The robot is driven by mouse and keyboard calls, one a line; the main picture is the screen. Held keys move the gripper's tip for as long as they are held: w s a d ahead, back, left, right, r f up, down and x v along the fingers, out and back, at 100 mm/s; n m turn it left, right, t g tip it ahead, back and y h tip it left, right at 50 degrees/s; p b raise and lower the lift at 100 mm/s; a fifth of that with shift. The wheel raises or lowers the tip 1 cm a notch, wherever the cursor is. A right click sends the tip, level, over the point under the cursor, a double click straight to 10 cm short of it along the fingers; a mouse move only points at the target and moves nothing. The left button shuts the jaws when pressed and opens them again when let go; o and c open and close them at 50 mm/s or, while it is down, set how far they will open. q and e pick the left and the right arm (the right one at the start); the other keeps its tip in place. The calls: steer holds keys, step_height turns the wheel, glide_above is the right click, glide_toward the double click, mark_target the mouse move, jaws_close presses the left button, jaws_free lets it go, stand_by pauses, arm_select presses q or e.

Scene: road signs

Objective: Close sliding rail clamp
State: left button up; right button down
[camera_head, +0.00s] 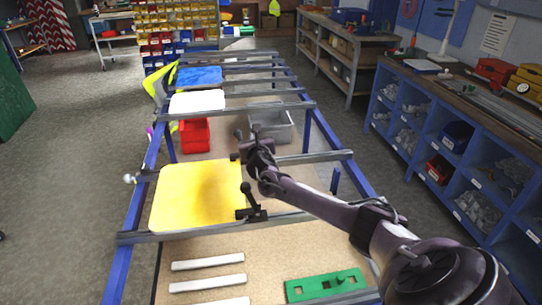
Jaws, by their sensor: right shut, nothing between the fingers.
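A yellow sign panel (198,195) lies flat across the rails of a blue frame. A black sliding clamp (251,208) with an upright knobbed handle sits on the near metal rail (185,234), at the panel's lower right corner. My right gripper (254,150) is above the far rail (315,157) near the panel's upper right corner. It is shut and holds nothing. Dark parts around it may belong to a second clamp on that rail; the gripper partly hides them, so contact cannot be told. My left gripper is out of view.
A red bin (195,135) and a grey bin (272,126) sit beyond the far rail. White strips (207,262) and a green plate (326,285) lie on the board in front. White (198,101) and blue (199,76) panels lie farther along the frame. Blue shelving (455,150) stands right.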

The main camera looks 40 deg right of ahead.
steer(key=b+v, duration=0.1)
steer(key=v, duration=0.6)
steer(key=shift+s+a, duration=0.3)
steer(key=shift+r, duration=0.1)
stand_by(0.4)
